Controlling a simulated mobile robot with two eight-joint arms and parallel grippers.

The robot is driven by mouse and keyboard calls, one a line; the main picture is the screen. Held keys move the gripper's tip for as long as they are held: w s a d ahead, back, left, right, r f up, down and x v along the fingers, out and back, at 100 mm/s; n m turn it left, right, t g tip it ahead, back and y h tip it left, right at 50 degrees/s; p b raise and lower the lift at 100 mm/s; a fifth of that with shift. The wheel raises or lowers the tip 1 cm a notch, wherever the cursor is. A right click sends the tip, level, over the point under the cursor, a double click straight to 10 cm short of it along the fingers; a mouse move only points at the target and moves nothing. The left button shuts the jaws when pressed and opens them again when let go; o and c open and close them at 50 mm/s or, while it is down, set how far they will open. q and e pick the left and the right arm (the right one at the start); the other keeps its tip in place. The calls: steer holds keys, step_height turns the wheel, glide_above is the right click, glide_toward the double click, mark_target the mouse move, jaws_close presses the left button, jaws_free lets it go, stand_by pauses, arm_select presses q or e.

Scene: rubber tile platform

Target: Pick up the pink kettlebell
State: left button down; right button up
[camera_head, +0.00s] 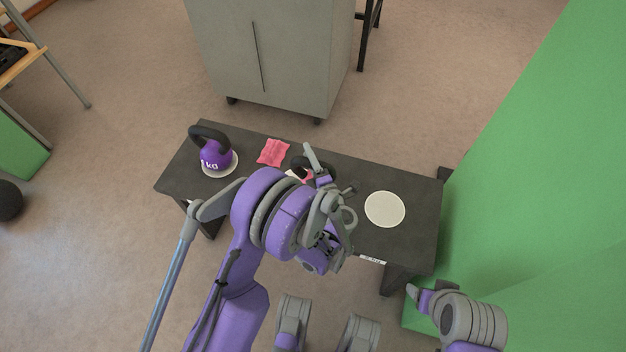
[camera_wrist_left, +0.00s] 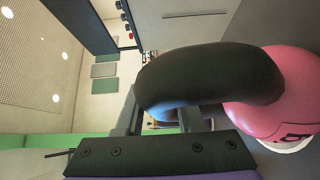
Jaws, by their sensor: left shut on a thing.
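The pink kettlebell (camera_wrist_left: 285,95) fills the right of the left wrist view, its thick black handle (camera_wrist_left: 215,75) reaching across the middle. My left gripper (camera_wrist_left: 165,120) is shut on that handle. In the head view the left gripper (camera_head: 322,168) is over the middle of the dark bench, and my arm hides most of the kettlebell; part of its black handle (camera_head: 299,163) shows. A white disc (camera_wrist_left: 290,144) is by the ball's lower side; I cannot tell whether they touch. My right gripper (camera_head: 428,294) is at the lower right, away from the bench; its jaws are unclear.
A purple kettlebell (camera_head: 215,157) stands on a white disc (camera_head: 230,169) at the bench's left. A pink cloth (camera_head: 273,152) lies right of it. An empty white disc (camera_head: 385,209) lies on the right of the bench (camera_head: 420,205). A grey cabinet (camera_head: 275,50) stands behind; a green wall (camera_head: 540,150) is right.

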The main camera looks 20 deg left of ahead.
arm_select(q)
steer(key=shift+r, duration=0.2)
stand_by(0.6)
step_height(320, 180, up, 10)
steer(key=p, duration=0.2)
steer(key=shift+f+p, duration=0.15)
steer(key=shift+p, duration=0.2)
stand_by(0.8)
